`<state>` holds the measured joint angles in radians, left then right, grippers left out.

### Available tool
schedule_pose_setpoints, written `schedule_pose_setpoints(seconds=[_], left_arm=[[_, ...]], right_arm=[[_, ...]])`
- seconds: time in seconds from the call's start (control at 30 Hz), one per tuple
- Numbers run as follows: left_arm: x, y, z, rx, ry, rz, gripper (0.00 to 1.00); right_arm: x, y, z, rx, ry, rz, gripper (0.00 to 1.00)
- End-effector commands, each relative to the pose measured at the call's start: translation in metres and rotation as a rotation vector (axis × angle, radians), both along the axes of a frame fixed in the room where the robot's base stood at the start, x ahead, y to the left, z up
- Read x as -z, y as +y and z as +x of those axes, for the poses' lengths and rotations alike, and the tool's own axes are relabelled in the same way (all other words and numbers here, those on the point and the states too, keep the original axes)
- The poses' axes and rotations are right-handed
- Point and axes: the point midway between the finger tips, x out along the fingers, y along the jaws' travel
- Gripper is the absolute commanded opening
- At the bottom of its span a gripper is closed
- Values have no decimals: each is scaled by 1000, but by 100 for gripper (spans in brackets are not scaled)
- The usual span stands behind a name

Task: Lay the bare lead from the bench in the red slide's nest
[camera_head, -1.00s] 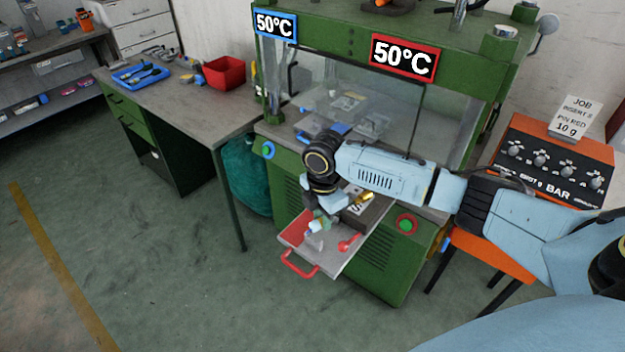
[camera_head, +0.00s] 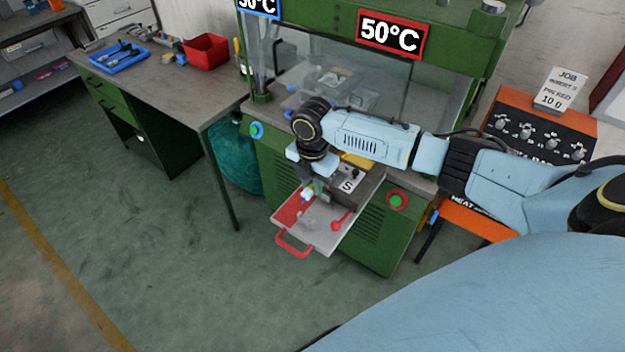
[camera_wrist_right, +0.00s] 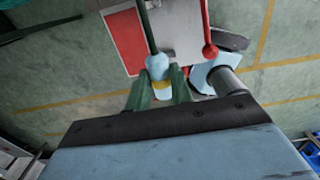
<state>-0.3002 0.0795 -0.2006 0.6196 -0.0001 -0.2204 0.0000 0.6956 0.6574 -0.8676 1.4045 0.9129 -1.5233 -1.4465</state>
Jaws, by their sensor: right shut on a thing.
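The red slide (camera_head: 290,213) is drawn out at the front of the green press, with a red handle and a grey plate beside its red part. My right gripper (camera_head: 308,192) is over the slide's red part, pointing down. In the right wrist view its dark green fingers (camera_wrist_right: 163,88) are shut on a light blue piece with a yellow band, which I take to be the lead (camera_wrist_right: 158,66). A dark cord-like length runs from it toward the top of that view. I cannot tell whether the lead touches the slide. The nest is not clearly visible. My left gripper is not in view.
A red-knobbed lever (camera_head: 341,220) stands on the plate right of my gripper. A block marked S (camera_head: 348,181) sits behind. The bench (camera_head: 180,88) at left holds a blue tray (camera_head: 118,57) and a red bin (camera_head: 206,49). Floor in front is clear.

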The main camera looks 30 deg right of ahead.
Motion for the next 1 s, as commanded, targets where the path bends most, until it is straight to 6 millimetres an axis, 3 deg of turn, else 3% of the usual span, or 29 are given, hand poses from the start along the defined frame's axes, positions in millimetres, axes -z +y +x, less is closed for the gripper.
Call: schedule_pose_setpoints(seconds=[1.0], left_arm=[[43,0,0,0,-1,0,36]], right_arm=[[74,0,-1,1,3,0,0]])
